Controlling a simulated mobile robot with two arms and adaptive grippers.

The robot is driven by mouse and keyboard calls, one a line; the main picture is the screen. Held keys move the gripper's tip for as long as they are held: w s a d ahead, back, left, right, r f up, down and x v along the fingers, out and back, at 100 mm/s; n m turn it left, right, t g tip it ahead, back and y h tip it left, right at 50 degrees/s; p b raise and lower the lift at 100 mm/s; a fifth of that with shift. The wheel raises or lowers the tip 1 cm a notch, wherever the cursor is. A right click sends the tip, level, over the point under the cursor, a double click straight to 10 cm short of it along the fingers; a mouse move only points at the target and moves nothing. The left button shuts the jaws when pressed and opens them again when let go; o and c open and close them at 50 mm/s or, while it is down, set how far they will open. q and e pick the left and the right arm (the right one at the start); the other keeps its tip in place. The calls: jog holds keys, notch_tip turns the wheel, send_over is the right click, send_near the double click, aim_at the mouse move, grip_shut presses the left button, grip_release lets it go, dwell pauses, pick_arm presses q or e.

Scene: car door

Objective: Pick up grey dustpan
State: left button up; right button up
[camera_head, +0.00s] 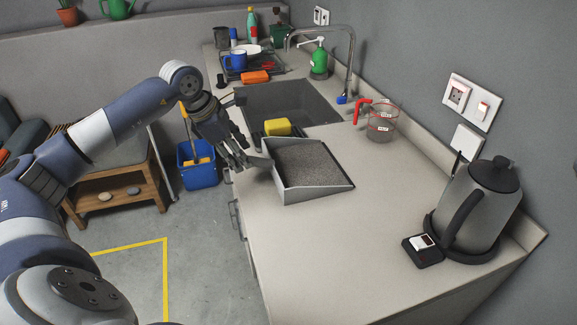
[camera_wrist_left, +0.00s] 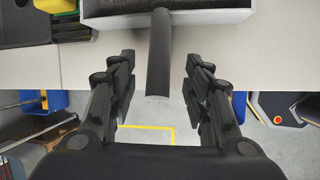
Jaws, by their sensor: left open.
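The grey dustpan (camera_head: 328,189) lies on the countertop in front of the sink, with a dark speckled inner surface. Its dark handle (camera_head: 257,162) points left, over the counter's edge. The dustpan's rim (camera_wrist_left: 205,17) and handle (camera_wrist_left: 159,60) also show at the top of the left wrist view. My left gripper (camera_head: 248,160) is open at the handle's end. In the wrist view its two fingers (camera_wrist_left: 159,75) stand on either side of the handle, with a gap on each side, apart from it. My right gripper is not in view.
A yellow sponge (camera_head: 277,127) sits by the sink (camera_head: 300,103), behind the dustpan. A measuring jug (camera_head: 381,122) and a kettle (camera_head: 478,208) stand to the right. The counter's front middle (camera_head: 330,250) is clear. A blue bucket (camera_head: 197,173) stands on the floor.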

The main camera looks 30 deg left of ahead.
pick_arm(q)
jog(key=x, duration=0.2)
jog(key=p+x, duration=0.1)
jog(key=x, duration=0.1)
jog(key=shift+w+d, duration=0.2)
jog(key=shift+w, duration=0.1)
jog(key=shift+w+f, duration=0.1)
jog(key=shift+f, duration=0.1)
grip_shut()
